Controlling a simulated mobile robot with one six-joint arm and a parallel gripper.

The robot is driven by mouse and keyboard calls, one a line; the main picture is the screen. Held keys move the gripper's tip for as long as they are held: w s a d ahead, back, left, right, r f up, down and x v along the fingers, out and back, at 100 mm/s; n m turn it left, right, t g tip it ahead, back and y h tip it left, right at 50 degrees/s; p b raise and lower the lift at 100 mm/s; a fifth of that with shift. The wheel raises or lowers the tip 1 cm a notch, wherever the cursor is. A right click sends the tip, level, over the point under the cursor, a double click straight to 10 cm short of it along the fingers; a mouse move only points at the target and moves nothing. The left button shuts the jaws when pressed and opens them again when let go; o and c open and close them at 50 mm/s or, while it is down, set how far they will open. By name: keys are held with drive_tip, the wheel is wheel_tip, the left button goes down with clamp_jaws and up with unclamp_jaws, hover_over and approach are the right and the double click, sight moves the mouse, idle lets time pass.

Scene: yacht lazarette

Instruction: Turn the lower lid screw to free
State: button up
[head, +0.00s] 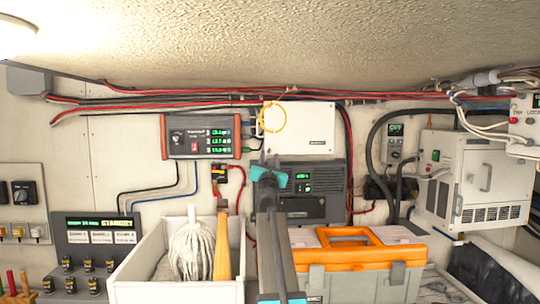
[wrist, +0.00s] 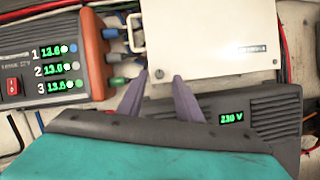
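A white box with a flat lid (head: 305,125) is mounted on the wall; its lower part fills the top of the wrist view (wrist: 215,35). A small dark round screw (wrist: 159,74) shows at the lid's lower left corner in the wrist view. My gripper (head: 269,158) is just below that corner in the head view. In the wrist view its two grey fingers (wrist: 160,82) stand apart, open and empty, one on each side of the screw. I cannot tell whether the fingertips touch the lid. The screw is too small to make out in the head view.
A dark grey unit (head: 318,180) sits right below the box. A charger with green digits (head: 200,138) is to its left, with cable glands between. Cables run above. A white bin with a mop (head: 130,275) and an orange-topped toolbox (head: 345,282) stand below.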

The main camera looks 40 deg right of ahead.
sight(269, 151)
drive_tip(key=shift+x, duration=1.5)
